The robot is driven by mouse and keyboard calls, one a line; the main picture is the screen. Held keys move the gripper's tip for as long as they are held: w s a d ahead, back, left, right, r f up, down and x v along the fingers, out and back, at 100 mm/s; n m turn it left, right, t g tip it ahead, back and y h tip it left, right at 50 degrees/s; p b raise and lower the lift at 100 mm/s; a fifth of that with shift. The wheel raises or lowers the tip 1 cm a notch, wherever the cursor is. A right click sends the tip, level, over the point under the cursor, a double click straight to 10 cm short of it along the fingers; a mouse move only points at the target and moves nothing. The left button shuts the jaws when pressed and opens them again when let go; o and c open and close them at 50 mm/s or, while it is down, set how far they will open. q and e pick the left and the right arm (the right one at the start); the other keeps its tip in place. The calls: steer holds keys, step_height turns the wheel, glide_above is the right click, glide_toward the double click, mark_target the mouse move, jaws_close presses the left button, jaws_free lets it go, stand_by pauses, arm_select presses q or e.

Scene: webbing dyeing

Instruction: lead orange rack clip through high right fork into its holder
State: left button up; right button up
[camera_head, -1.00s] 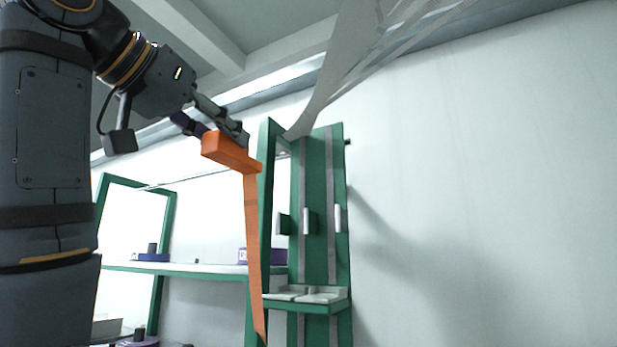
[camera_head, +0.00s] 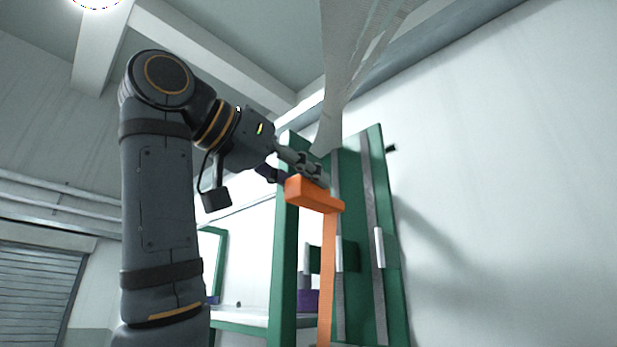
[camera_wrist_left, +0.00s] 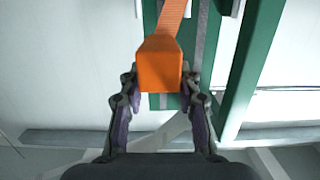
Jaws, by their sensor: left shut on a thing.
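The orange rack clip (camera_head: 313,194) is a block with an orange webbing strap (camera_head: 327,270) hanging down from it. My left gripper (camera_head: 312,172) is shut on the clip and holds it high, in front of the green rack (camera_head: 372,215). In the left wrist view, the clip (camera_wrist_left: 160,64) sits between the two fingers of my left gripper (camera_wrist_left: 160,95), and the strap runs away from it toward the top of the picture. White upright pieces (camera_head: 379,247) show on the rack. I cannot make out which part is the high right fork or the holder. My right gripper is not in view.
Pale webbing (camera_head: 345,60) hangs from above to the rack's top. A shelf (camera_head: 240,317) with a purple spool (camera_head: 308,300) stands behind the left post. A white wall (camera_head: 480,200) closes the right side; the space before it is free.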

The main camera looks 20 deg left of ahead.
arm_select(q)
steer(key=p+x, duration=0.1)
steer(key=x, duration=0.2)
steer(key=shift+r+p, duration=0.35)
steer(key=shift+p, duration=0.05)
steer(key=p+x, duration=0.2)
steer(key=x, duration=0.2)
steer(key=shift+r+p, duration=0.1)
steer(key=shift+p, duration=0.2)
steer(key=shift+w, duration=0.25)
arm_select(e)
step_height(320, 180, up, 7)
steer(key=p, duration=0.2)
arm_select(q)
steer(key=w+f+b, duration=0.1)
steer(key=f+b, duration=0.5)
steer(key=w+f+b, duration=0.1)
steer(key=f+b, duration=0.5)
steer(key=f, duration=0.1)
steer(key=w+d+f+b, duration=0.1)
steer(key=f+b, duration=0.5)
steer(key=f, duration=0.1)
steer(key=shift+w, duration=0.35)
steer(key=shift+f+b, duration=0.8)
steer(key=shift+b, duration=0.05)
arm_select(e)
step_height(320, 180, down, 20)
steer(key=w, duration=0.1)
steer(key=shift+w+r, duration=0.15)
